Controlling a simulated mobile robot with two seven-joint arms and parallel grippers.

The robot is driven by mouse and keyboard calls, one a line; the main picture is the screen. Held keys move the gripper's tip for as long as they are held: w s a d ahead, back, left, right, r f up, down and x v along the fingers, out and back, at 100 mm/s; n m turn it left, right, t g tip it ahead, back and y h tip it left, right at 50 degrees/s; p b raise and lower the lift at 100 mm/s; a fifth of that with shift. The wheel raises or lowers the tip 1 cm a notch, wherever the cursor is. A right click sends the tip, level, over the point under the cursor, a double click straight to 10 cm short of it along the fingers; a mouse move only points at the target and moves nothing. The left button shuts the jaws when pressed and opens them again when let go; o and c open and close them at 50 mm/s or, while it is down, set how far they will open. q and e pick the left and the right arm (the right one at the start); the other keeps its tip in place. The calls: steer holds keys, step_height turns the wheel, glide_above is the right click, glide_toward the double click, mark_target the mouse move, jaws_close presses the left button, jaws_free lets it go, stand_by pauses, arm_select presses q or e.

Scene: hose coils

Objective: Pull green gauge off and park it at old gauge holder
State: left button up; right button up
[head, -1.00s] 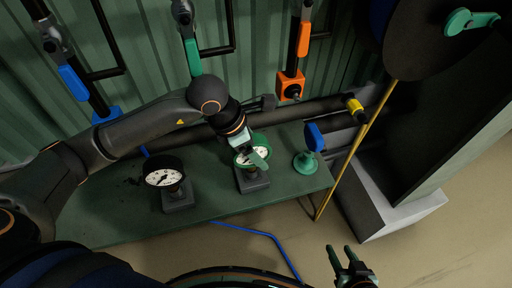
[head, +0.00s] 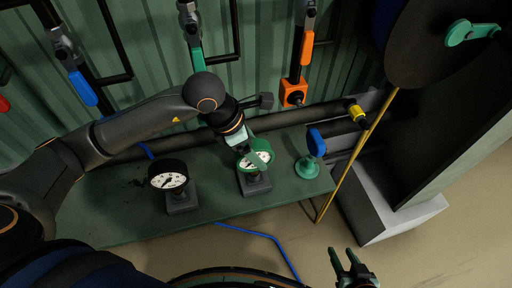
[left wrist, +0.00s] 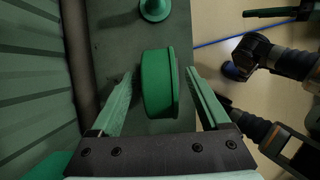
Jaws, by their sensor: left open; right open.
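The green gauge (head: 264,156) has a green rim and white dial and stands upright on a grey block (head: 256,185) on the bench. In the left wrist view the green gauge (left wrist: 158,82) lies between the two fingers of my left gripper (left wrist: 160,76), which is open, with a visible gap on each side. In the head view my left gripper (head: 252,147) is over the gauge and partly covers its dial. A black-rimmed gauge (head: 168,174) sits on another grey block (head: 181,203) to the left. My right gripper (head: 346,262) is open and empty at the lower right. No holder is clearly labelled as the old gauge holder.
The green bench (head: 222,203) has a green flared fitting (head: 306,168) at its right end, by a blue handle (head: 316,142). Blue, green and orange valve handles (head: 306,48) line the wall behind. A yellow rod (head: 352,150) slants past the bench's right end.

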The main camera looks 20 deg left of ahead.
arm_select(q)
steer(key=shift+p+v, duration=0.45)
steer(key=shift+v, duration=0.55)
arm_select(e)
steer(key=shift+r, duration=0.55)
arm_select(q)
steer(key=shift+a+r, duration=0.1)
steer(key=shift+r, duration=0.05)
steer(key=p+v, duration=0.3)
steer(key=v, duration=0.2)
steer(key=shift+r+p, duration=0.35)
steer(key=shift+r, duration=0.05)
steer(key=p+v, duration=0.3)
steer(key=v, duration=0.3)
steer(key=shift+s+a, duration=0.15)
steer(key=shift+a, duration=0.05)
arm_select(e)
steer(key=shift+m+h, duration=0.3)
steer(key=shift+h, duration=0.2)
steer(key=d+r, duration=0.1)
steer(key=s+d+r, duration=0.1)
steer(key=r, duration=0.2)
steer(key=shift+s+d, duration=0.3)
steer(key=shift+d, duration=0.1)
arm_select(q)
steer(key=shift+r, duration=0.1)
arm_select(e)
steer(key=shift+w, duration=0.1)
